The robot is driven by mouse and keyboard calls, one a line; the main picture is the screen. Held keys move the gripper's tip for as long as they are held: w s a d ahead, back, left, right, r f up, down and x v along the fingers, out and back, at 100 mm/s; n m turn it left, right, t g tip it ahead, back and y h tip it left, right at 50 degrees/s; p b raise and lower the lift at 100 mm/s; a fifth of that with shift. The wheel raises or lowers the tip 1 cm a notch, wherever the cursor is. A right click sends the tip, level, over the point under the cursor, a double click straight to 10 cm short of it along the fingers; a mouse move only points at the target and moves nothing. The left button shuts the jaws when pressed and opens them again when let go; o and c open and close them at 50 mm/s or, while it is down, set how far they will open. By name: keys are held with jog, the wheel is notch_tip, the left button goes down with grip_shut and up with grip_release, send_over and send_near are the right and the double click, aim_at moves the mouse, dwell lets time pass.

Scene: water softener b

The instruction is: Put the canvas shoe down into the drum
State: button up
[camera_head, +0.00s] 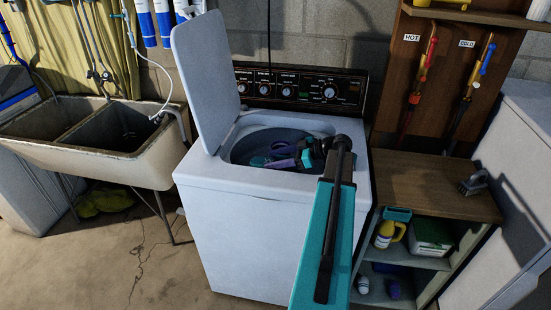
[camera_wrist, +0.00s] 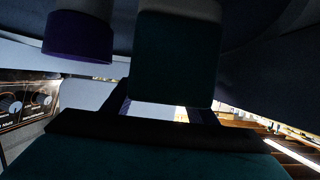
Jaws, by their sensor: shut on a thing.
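The drum (camera_head: 240,150) is the round opening in the top of the white washing machine, under its raised lid. My arm reaches over the front rim, and my gripper (camera_head: 297,157) is down in the opening, shut on the canvas shoe. The shoe (camera_head: 281,163) shows as a dark purple shape beside the jaws, at or below rim level. Its outline is hard to separate from my gripper's purple and teal parts. Whether it touches the drum's floor or wall cannot be seen. The wrist view is dark, and the shoe cannot be made out surely there.
The raised lid (camera_head: 210,75) stands on the left of the opening. The control panel (camera_head: 300,90) rises behind it, and its knobs show in the wrist view (camera_wrist: 12,105). A double sink (camera_head: 150,160) stands left; a wooden-topped shelf (camera_head: 430,185) with bottles stands right.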

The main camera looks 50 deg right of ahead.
aim_at(280, 183)
jog(key=o, duration=1.3)
jog(key=shift+c, duration=0.2)
jog(key=shift+r, duration=0.1)
jog(key=shift+r+b, duration=0.75)
jog(key=shift+r, duration=0.75)
jog(key=shift+s+a+r, duration=0.15)
jog(key=shift+s+a, duration=0.1)
jog(key=s+a+b, duration=0.1)
jog(key=s+a, duration=0.1)
jog(key=s, duration=0.1)
jog(key=s+a+b, duration=0.1)
jog(key=s+a, duration=0.2)
jog(key=s+a+r+b, duration=0.1)
jog(key=s+a, duration=0.2)
jog(key=s, duration=0.1)
jog(key=shift+a+r, duration=0.1)
jog(key=shift+a, duration=0.1)
jog(key=shift+d+b, duration=0.1)
jog(key=shift+b, duration=0.55)
jog(key=shift+s+b, duration=0.1)
jog(key=shift+b, duration=0.5)
jog(key=s+a+b, duration=0.1)
jog(key=b, duration=0.3)
jog(key=shift+a, duration=0.1)
